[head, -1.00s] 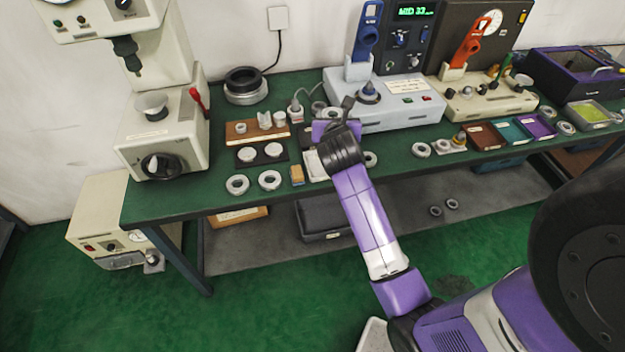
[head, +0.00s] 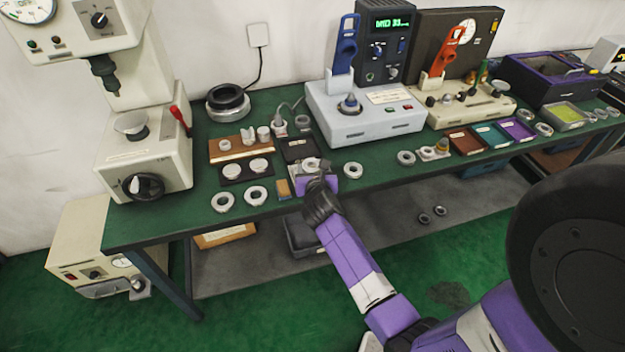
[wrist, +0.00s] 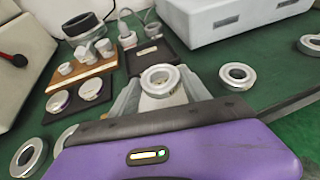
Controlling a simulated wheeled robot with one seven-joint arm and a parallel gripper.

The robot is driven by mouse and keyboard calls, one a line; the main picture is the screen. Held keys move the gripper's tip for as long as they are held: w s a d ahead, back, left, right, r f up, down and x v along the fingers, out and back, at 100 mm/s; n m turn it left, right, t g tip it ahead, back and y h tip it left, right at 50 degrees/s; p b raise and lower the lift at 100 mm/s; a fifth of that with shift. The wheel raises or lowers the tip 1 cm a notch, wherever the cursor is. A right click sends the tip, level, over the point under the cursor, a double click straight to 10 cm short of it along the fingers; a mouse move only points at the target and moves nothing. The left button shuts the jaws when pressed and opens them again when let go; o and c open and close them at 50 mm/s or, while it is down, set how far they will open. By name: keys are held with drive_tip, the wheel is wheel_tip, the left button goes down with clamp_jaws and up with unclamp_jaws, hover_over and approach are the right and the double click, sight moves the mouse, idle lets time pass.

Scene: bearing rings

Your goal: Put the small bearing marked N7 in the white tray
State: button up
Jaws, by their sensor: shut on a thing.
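My gripper (head: 314,170) is over the front part of the bench, shut on a small bearing (wrist: 160,79). The bearing is a pale metal ring, and it also shows at the fingertips in the head view (head: 311,162). Its marking cannot be read. In the wrist view the pale fingers (wrist: 160,88) reach forward from the purple gripper body, one on each side of the ring. The white tray (head: 294,172) lies at the gripper, mostly hidden by it. I cannot tell whether the bearing touches the tray.
A dark tray (head: 299,149) lies just behind. Loose rings stand to the right (head: 353,170) and at the left front (head: 255,195), beside a yellow-brown block (head: 283,188). A wooden board (head: 238,146) and black plate (head: 245,170) hold parts. A grey instrument (head: 365,112) stands behind right.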

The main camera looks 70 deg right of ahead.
drive_tip(key=shift+f+b, duration=0.55)
drive_tip(key=shift+f, duration=1.5)
drive_tip(key=shift+f, duration=0.2)
drive_tip(key=o, duration=1.4)
drive_tip(key=shift+f, duration=0.1)
drive_tip(key=shift+c, duration=0.2)
